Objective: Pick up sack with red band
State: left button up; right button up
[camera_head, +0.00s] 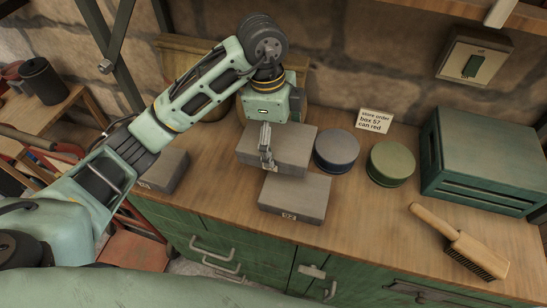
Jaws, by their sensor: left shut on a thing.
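No sack with a red band shows clearly in the head view. My left gripper (267,158) reaches down over the bench and is shut on a grey box (291,151), with a finger against its near side. I cannot tell whether this box is raised off the bench. A second grey box (293,196) with a small number label lies just in front of it. A third grey box (168,172) lies to the left, partly hidden by my arm. A brownish rounded thing (217,107) behind my arm is mostly hidden. My right gripper is out of view.
On the wooden bench stand a dark blue round can (336,150), a green round can (390,163), a card (374,120) reading "store order box 57 can red", a green crate (484,160) and a brush (462,244).

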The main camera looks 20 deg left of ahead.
pick_arm(q)
jog(key=a+f+p, duration=0.1)
jog(key=a+f, duration=0.1)
jog(key=a, duration=0.2)
jog(key=s+a+f+p, duration=0.1)
jog(key=a+f, duration=0.1)
jog(key=a, duration=0.1)
jog(key=a+f+p, duration=0.1)
jog(key=a+f, duration=0.2)
jog(key=a, duration=0.1)
jog(key=shift+s+a, duration=0.3)
jog(key=shift+s, duration=0.05)
notch_tip(320, 180, down, 3)
jog(key=shift+p, duration=0.8)
jog(key=shift+f, duration=0.45)
jog(key=shift+f, duration=0.1)
jog(key=o, duration=1.1)
jog(key=shift+f, duration=0.1)
jog(key=shift+o, duration=0.4)
